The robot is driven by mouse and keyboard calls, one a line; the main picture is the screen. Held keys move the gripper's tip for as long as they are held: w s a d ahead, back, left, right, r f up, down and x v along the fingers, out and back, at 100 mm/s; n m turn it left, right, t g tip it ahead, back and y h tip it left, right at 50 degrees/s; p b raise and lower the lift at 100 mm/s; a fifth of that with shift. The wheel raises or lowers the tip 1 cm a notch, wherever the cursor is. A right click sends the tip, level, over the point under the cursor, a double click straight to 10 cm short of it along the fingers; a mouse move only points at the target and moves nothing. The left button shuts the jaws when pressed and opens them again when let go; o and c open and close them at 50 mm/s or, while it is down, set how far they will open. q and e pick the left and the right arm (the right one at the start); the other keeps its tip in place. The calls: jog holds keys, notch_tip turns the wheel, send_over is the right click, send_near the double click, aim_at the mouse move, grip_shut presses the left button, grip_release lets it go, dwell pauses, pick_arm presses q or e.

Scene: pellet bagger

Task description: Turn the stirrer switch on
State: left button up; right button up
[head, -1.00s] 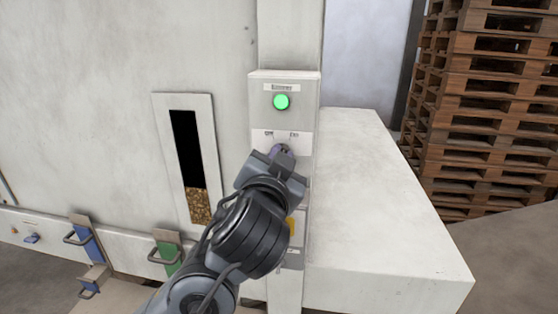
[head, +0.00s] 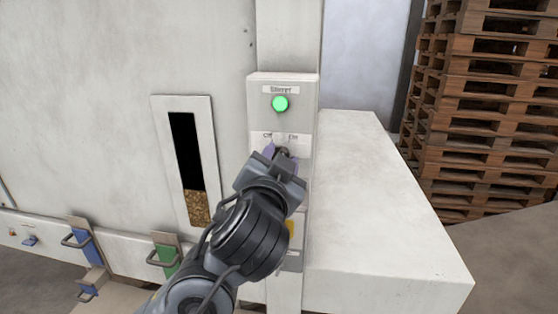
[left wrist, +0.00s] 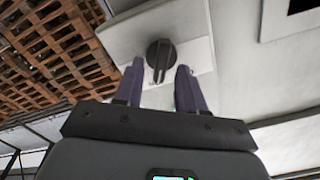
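The stirrer panel (head: 310,100) is a pale box on the machine's front, with a "Stirrer" label and a lit green lamp (head: 280,104). Below the lamp is a plate (head: 262,138) marked Off on the left and On on the right. The switch is a round dark knob with a raised grip bar (left wrist: 160,58), seen in the left wrist view. My left gripper (left wrist: 158,78) is open, its two purple fingers apart, with the knob at their tips and a visible gap on both sides. In the head view my left gripper (head: 278,153) hides most of the knob. My right gripper is not in view.
A sight window (head: 187,150) shows pellets low inside. Blue (head: 88,245) and green (head: 166,255) handled slides sit at lower left. A white ledge (head: 370,200) juts out right of the panel. Stacked pallets (head: 490,110) stand at far right.

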pick_arm(q)
jog(key=s+a+b, duration=0.2)
jog(key=s, duration=0.8)
jog(key=shift+s, duration=0.3)
